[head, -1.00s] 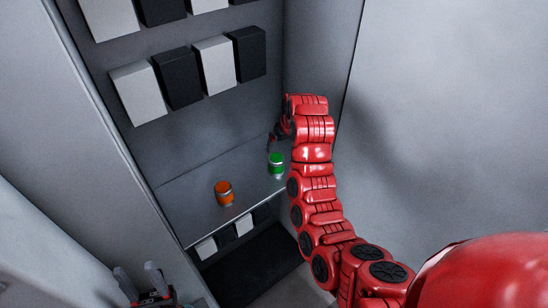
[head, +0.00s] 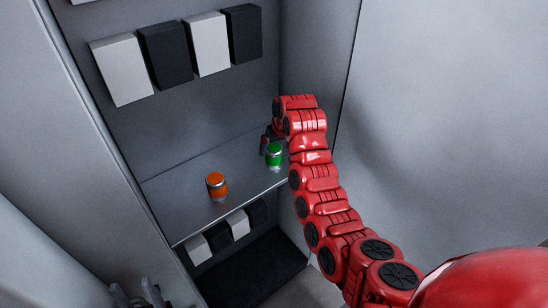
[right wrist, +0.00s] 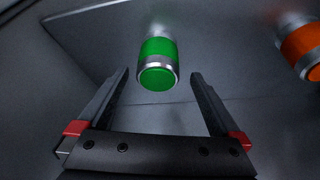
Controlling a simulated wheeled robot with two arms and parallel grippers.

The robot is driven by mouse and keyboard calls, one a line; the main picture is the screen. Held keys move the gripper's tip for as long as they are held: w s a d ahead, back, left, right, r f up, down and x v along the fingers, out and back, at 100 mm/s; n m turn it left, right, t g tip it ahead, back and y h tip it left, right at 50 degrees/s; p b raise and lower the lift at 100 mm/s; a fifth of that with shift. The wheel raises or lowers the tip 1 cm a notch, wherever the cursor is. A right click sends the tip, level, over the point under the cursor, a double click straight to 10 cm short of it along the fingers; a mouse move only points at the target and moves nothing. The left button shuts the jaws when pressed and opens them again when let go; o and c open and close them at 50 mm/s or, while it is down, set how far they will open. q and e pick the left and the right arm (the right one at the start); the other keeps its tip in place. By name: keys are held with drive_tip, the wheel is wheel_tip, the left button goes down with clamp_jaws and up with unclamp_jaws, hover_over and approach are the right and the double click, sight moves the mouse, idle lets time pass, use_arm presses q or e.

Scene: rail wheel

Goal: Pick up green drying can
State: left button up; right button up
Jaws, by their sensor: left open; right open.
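The green can (head: 274,154) stands on the grey shelf (head: 190,216) near its right end. In the right wrist view the green can (right wrist: 159,64) lies ahead of and between the open fingers of my right gripper (right wrist: 162,100), which appear apart from it. In the head view my right gripper (head: 266,141) is mostly hidden behind my red arm, close beside the can. My left gripper (head: 138,295) is at the bottom left edge, open, away from the shelf.
An orange can (head: 217,186) stands on the shelf left of the green one, also at the right of the wrist view (right wrist: 302,48). White and black boxes (head: 165,65) hang on the back wall. A side wall (head: 318,60) is close behind my right arm.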

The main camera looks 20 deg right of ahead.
drive_tip(key=shift+x, duration=2.8)
drive_tip(key=shift+s+d, duration=0.1)
drive_tip(key=c, duration=1.5)
